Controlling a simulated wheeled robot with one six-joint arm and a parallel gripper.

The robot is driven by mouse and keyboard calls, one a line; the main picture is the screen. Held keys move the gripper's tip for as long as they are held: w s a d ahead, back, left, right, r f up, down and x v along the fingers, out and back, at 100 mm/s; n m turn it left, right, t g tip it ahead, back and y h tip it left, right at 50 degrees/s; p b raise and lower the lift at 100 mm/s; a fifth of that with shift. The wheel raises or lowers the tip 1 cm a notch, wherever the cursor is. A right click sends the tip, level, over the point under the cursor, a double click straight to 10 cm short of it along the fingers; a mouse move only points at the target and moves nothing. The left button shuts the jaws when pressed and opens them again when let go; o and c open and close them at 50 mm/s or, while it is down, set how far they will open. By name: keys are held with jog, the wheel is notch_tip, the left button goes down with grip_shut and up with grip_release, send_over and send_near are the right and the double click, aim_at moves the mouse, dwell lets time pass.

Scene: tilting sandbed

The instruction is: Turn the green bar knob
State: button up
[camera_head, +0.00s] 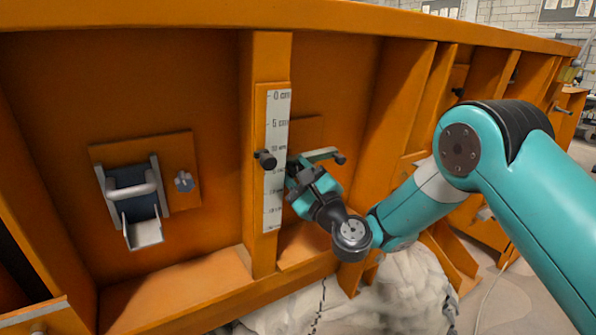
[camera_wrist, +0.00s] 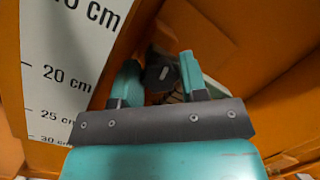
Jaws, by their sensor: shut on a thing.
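The green bar knob (camera_head: 320,154) is on the orange wall just right of the white centimetre scale in the head view. It shows as a pale green bar, with a black end at its right. My gripper (camera_head: 294,165) is at the bar's left part and hides some of it. In the wrist view my gripper's two teal fingers (camera_wrist: 158,82) stand either side of a dark piece (camera_wrist: 160,70) with a pale mark. The gripper is shut on the knob. The contact itself is partly hidden, and the bar's exact angle is hard to tell.
The scale (camera_head: 275,150) is close left of my gripper, with a black knob (camera_head: 265,159) sticking out beside it. Further left are a metal latch (camera_head: 145,205) and a small blue-grey knob (camera_head: 184,181). Orange ribs (camera_head: 402,100) stand to the right.

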jog(key=shift+f, duration=0.2)
jog(key=o, duration=0.8)
jog(key=shift+o, duration=0.2)
jog(key=shift+r, duration=0.1)
